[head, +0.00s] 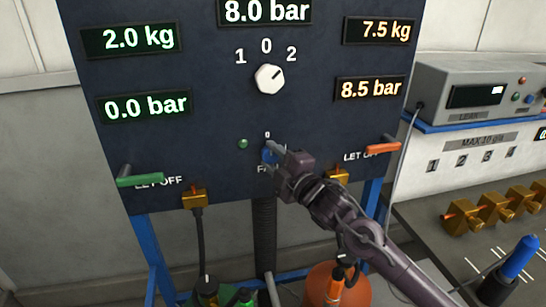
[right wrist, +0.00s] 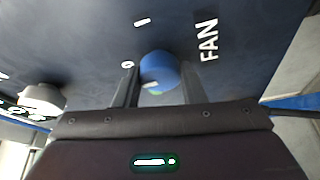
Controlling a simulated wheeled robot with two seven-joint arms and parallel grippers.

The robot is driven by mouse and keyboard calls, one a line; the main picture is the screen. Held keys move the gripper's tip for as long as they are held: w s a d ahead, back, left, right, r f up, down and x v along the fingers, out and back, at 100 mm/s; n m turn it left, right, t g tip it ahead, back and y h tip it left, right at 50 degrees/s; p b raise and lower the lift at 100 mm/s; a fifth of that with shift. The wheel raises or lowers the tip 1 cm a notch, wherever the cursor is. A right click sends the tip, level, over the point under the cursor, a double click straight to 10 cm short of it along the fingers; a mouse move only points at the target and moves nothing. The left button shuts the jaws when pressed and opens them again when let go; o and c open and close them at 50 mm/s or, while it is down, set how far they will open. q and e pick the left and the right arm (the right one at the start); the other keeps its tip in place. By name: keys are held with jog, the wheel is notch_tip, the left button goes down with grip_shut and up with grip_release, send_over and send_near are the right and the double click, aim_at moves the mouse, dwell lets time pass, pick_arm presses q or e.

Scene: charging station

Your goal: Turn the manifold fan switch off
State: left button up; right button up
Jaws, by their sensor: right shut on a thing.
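The fan switch is a round blue knob (head: 267,157) low on the dark panel, just above the FAN label, mostly hidden by my gripper in the head view. In the right wrist view the blue knob (right wrist: 160,70) sits between the two fingers, with a white mark and a bit of green near its lower edge. My right gripper (head: 273,153) reaches in from the lower right and is shut on the knob. A small "0" shows above the knob, and a green lamp (head: 242,143) is to its left. My left gripper is not in view.
A white selector knob (head: 269,79) marked 1, 0, 2 is above. A green handle (head: 141,181) sits at the panel's lower left, a red-orange handle (head: 384,147) at its right edge. Brass valves (head: 194,198) are below. A bench with a meter (head: 475,92) stands right.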

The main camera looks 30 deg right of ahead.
dwell(0.3)
jog(key=o, duration=1)
jog(key=s+b, duration=0.2)
jog(key=s, duration=0.5)
jog(key=shift+s+d+f, duration=0.4)
jog(key=shift+d, duration=0.05)
jog(key=shift+r, duration=0.1)
